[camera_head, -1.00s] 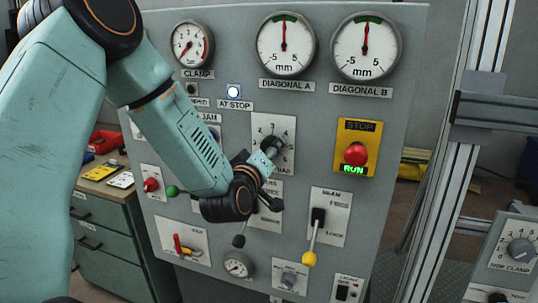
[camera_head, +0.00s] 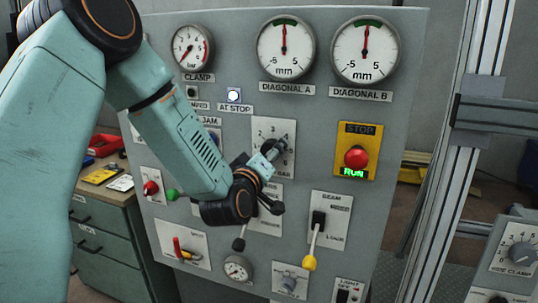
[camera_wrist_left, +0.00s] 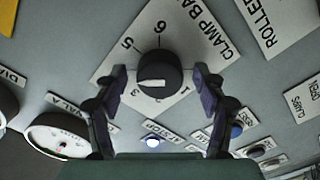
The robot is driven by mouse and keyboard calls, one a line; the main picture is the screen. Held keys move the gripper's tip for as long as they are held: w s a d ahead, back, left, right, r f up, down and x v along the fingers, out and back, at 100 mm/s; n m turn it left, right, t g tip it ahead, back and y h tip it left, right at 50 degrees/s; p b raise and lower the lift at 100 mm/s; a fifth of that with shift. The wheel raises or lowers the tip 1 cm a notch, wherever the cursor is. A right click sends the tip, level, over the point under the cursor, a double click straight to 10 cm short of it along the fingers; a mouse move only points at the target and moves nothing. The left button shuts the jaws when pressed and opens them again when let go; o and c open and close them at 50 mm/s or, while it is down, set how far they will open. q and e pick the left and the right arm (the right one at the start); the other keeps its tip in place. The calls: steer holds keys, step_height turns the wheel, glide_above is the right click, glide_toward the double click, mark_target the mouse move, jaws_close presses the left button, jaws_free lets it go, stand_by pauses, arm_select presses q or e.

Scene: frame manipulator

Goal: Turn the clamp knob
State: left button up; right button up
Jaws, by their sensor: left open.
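The black clamp bar knob (camera_wrist_left: 158,76) sits on a white plate with a numbered scale in the left wrist view. Its white pointer mark lies across the knob face. In the head view its plate (camera_head: 285,130) shows at the middle of the grey panel, with the knob mostly hidden by my gripper. My left gripper (camera_wrist_left: 160,70) is open, with one finger on each side of the knob and a visible gap at each side. In the head view the left gripper (camera_head: 266,158) reaches in from the left. My right gripper is out of view.
The panel (camera_head: 225,45) carries several gauges, a red stop button (camera_head: 356,157) and a yellow-tipped lever (camera_head: 310,262) right of my gripper. A separate side clamp knob (camera_head: 522,252) is at lower right, beyond a metal post (camera_head: 455,160). A drawer cabinet (camera_head: 105,245) stands at left.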

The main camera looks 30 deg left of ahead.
arm_select(q)
steer(key=v, duration=0.7)
steer(key=shift+s, duration=0.25)
stand_by(0.3)
